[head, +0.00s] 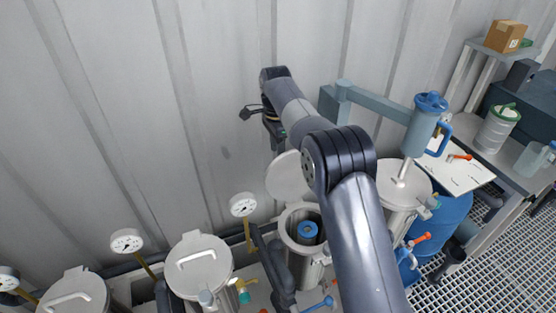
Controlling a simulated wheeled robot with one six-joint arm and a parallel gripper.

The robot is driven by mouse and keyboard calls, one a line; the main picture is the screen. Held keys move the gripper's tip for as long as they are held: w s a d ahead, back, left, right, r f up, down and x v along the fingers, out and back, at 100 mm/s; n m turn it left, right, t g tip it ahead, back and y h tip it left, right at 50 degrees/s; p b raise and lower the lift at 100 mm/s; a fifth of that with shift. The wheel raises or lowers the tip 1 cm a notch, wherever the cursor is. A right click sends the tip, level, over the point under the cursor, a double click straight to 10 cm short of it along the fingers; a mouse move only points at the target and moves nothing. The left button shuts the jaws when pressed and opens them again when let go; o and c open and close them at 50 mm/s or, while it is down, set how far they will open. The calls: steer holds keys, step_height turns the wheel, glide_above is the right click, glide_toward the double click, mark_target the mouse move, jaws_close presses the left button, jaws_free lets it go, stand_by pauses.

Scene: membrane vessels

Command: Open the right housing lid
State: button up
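Several pale cylindrical housings stand in a row along the wall. The rightmost one has a pale lid (403,186) lying flat on top with an upright handle, and it looks closed. To its left, an open housing (289,240) has its round lid (287,178) raised behind it, partly hidden by my arm. A blue-topped cartridge (308,231) shows inside. Two more housings at the left have closed lids (198,266) (75,297) with bar handles. My gripper (276,137) hangs below my wrist above the raised lid; its fingers are mostly hidden and small.
A grey-blue jib arm (375,97) carries a blue device (427,118) above the rightmost housing. Pressure gauges (243,204) (127,241) stand between housings. A blue drum (446,222) and a bench (489,148) are at the right. The corrugated wall is close behind.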

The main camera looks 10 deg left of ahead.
step_height(320, 180, up, 7)
steer(key=shift+w, duration=0.2)
stand_by(0.3)
steer(key=f, duration=0.3)
steer(key=f+p, duration=0.1)
steer(key=f, duration=0.7)
steer(key=shift+s+d+f, duration=0.1)
steer(key=shift+s+d, duration=0.1)
steer(key=shift+s, duration=0.1)
